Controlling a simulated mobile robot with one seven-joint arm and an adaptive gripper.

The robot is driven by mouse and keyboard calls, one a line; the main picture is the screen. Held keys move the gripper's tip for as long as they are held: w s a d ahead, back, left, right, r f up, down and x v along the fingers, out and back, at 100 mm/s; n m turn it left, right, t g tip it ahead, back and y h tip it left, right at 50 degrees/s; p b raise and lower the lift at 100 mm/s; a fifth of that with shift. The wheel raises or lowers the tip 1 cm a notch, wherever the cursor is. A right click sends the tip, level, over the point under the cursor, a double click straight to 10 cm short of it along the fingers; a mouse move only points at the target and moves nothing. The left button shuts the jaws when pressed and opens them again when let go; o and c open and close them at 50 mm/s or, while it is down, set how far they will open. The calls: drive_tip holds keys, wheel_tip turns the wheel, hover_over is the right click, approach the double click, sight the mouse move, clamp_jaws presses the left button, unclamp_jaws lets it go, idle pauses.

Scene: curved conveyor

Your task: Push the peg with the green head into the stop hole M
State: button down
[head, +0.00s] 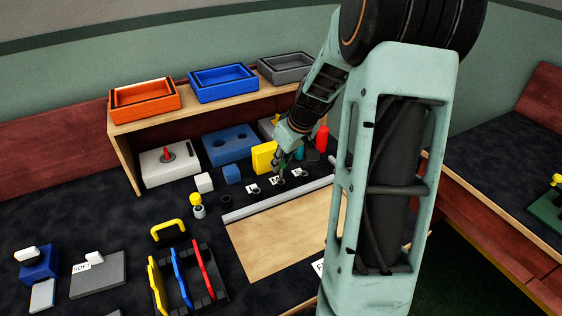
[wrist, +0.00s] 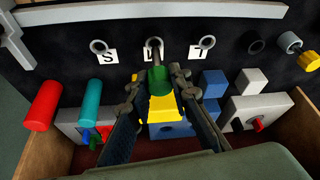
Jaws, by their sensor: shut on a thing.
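The peg with the green head (wrist: 158,78) is between my fingertips in the wrist view. My gripper (wrist: 156,84) is shut on it at the head. A grey stem runs from the head toward the middle hole (wrist: 153,43) of a row of three ringed holes. I cannot tell how far the stem is in the hole. In the head view my gripper (head: 281,167) is low over the middle label (head: 275,181), and the peg is mostly hidden.
A yellow block (head: 263,157) stands close behind my gripper. A red cylinder (wrist: 42,106) and a teal cylinder (wrist: 88,106) stand to one side in the wrist view. A grey rail (head: 246,208) runs in front of the holes, with a bare wooden board (head: 264,249) beyond it.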

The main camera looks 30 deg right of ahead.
sight(283, 168)
drive_tip(key=shift+f+b, duration=0.2)
drive_tip(key=shift+b, duration=0.15)
idle(0.3)
drive_tip(key=shift+f+b, duration=0.3)
drive_tip(key=shift+f, duration=0.05)
drive_tip(key=shift+f+b, duration=1.15)
drive_tip(key=shift+f, duration=0.1)
drive_tip(key=c, duration=1.7)
unclamp_jaws()
drive_tip(key=v, duration=1.2)
